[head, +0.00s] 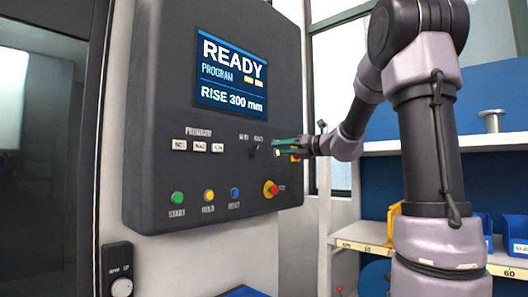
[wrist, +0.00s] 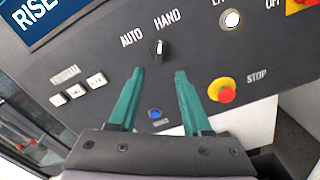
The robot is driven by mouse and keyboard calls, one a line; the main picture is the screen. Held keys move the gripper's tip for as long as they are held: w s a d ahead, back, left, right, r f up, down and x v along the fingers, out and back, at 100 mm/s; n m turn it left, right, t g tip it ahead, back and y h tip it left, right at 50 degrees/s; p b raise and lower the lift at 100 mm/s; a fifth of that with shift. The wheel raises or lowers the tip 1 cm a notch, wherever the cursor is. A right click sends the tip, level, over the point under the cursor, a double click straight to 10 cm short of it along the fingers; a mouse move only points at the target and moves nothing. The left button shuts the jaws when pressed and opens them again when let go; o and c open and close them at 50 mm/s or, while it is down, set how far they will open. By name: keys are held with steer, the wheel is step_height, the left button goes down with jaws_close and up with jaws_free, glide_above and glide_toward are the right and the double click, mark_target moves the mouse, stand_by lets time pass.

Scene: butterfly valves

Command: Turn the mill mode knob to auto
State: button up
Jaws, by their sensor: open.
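The mode knob (head: 254,151) is a small black selector on the dark control panel, below the screen. In the wrist view the knob (wrist: 160,51) sits under the labels AUTO, to its left, and HAND, to its upper right. Its white mark points upward, nearer HAND than AUTO. My gripper (head: 276,147) is at the panel's right side, just right of the knob in the head view. In the wrist view its teal fingers (wrist: 159,72) are open and empty, with the knob just beyond and between the tips. I see no contact with the knob.
The panel (head: 150,130) carries a READY screen (head: 231,75), PROGRAM buttons (wrist: 75,90), a blue button (wrist: 155,113), a lit white lamp (wrist: 232,18) and a red stop button (wrist: 222,91). The stop button is close to the right finger. Shelves (head: 375,147) stand at right.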

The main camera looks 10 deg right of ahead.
mark_target(257, 150)
steer(key=x, duration=1)
steer(key=shift+w+a, duration=0.15)
steer(key=shift+w, duration=0.05)
jaws_close()
